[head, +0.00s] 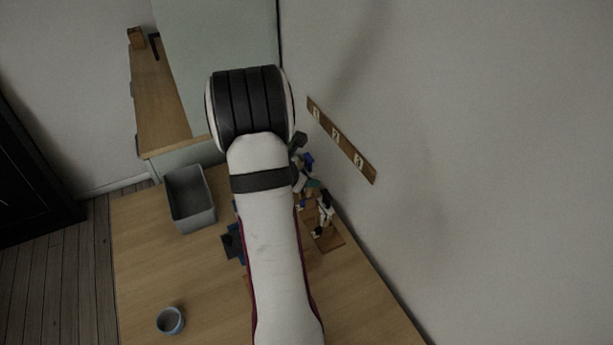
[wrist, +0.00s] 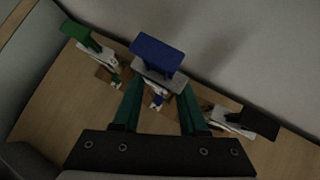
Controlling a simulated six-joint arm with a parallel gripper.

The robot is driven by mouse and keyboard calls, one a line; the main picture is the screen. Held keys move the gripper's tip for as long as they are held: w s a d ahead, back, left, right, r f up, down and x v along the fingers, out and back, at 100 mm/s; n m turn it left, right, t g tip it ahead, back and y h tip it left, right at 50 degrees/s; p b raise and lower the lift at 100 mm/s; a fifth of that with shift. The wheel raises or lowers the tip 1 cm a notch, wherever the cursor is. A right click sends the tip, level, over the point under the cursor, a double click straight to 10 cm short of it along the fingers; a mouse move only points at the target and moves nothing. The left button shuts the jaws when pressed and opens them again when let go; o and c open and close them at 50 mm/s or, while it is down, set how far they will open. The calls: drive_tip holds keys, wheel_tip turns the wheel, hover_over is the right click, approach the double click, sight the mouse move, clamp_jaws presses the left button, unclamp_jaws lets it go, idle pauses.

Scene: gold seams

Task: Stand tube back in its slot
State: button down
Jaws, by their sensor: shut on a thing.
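In the wrist view, the fingers of my gripper (wrist: 161,88) close on a tube with a blue cap (wrist: 158,52) and a pale body. Its cap points away from me toward the wall, and its lower end is partly hidden between the fingers. A green-capped tube (wrist: 97,50) is at the left and a black-capped tube (wrist: 235,122) at the right, each by a brown wooden base. In the head view, the blue cap (head: 307,158) shows just right of my arm. The black-and-white tube (head: 325,208) stands on a wooden base (head: 331,243). I cannot tell which slot is empty.
A wooden strip (head: 341,139) with several pale labels is on the wall behind. A grey bin (head: 189,198) and a blue cup (head: 170,320) stand on the table (head: 150,265). A dark blue object (head: 232,243) is partly hidden by my arm. The left of the table is mostly clear.

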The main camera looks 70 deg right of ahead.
drive_tip(key=shift+f, duration=0.75)
idle(0.7)
drive_tip(key=shift+f, duration=0.35)
drive_tip(key=shift+f, duration=0.3)
idle(0.4)
drive_tip(key=shift+c, duration=1.4)
unclamp_jaws()
drive_tip(key=v, duration=1.3)
drive_tip(key=shift+r, duration=0.15)
